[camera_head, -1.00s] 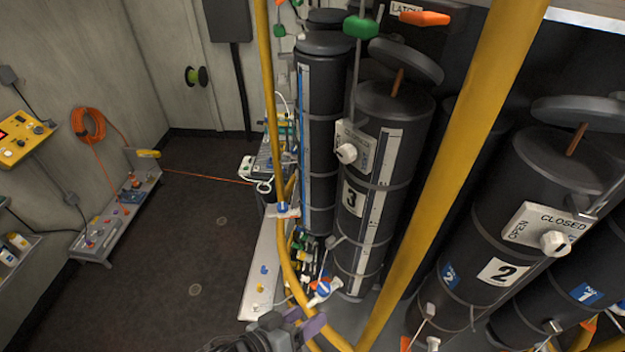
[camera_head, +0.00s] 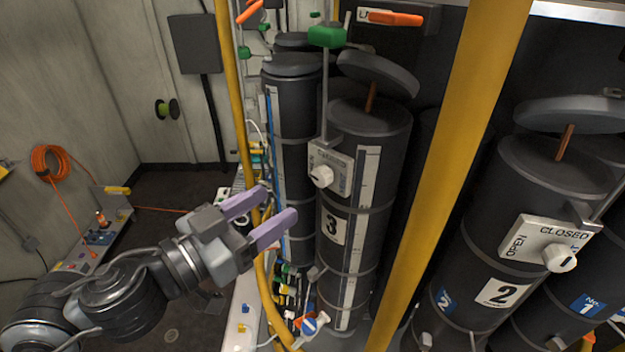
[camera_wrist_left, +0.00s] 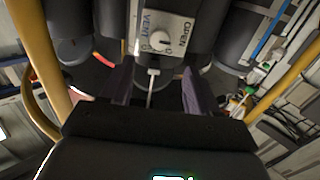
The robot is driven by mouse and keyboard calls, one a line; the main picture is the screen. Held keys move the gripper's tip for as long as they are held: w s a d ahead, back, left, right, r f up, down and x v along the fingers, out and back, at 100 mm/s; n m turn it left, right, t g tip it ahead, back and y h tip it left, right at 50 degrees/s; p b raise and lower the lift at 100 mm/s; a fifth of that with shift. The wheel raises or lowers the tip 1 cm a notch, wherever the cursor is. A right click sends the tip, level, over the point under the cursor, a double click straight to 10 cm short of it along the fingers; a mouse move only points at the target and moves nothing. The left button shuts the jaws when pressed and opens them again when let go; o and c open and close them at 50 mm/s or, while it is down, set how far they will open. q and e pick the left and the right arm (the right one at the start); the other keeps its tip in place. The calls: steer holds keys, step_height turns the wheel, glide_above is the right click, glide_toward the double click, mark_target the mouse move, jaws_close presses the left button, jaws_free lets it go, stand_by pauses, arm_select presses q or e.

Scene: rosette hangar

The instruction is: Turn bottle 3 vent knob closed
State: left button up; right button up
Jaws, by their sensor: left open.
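Bottle 3 (camera_head: 385,165) is a dark upright cylinder with a "3" label and a lid plate raised above its top. Its white vent knob (camera_head: 321,176) sits on a pale plate (camera_head: 341,170) near the top of the bottle's front. My left gripper (camera_head: 276,203) is open and empty, to the left of the knob, slightly lower and apart from it. In the left wrist view the knob (camera_wrist_left: 159,40) shows beyond the left gripper's fingers (camera_wrist_left: 155,82), with "VENT" and "OPEN" readable on its plate. My right gripper is in neither view.
Yellow poles (camera_head: 235,95) and (camera_head: 425,170) stand on either side of bottle 3. Bottle 2 (camera_head: 480,235) stands to the right. A green-tipped lever (camera_head: 326,37) rises above the knob. Open floor (camera_head: 172,190) lies to the left.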

mark_target(318, 178)
arm_select(q)
steer(key=p+x, duration=0.1)
steer(key=x, duration=0.9)
steer(key=shift+f, duration=0.1)
steer(key=c, duration=1)
steer(key=shift+c, duration=0.2)
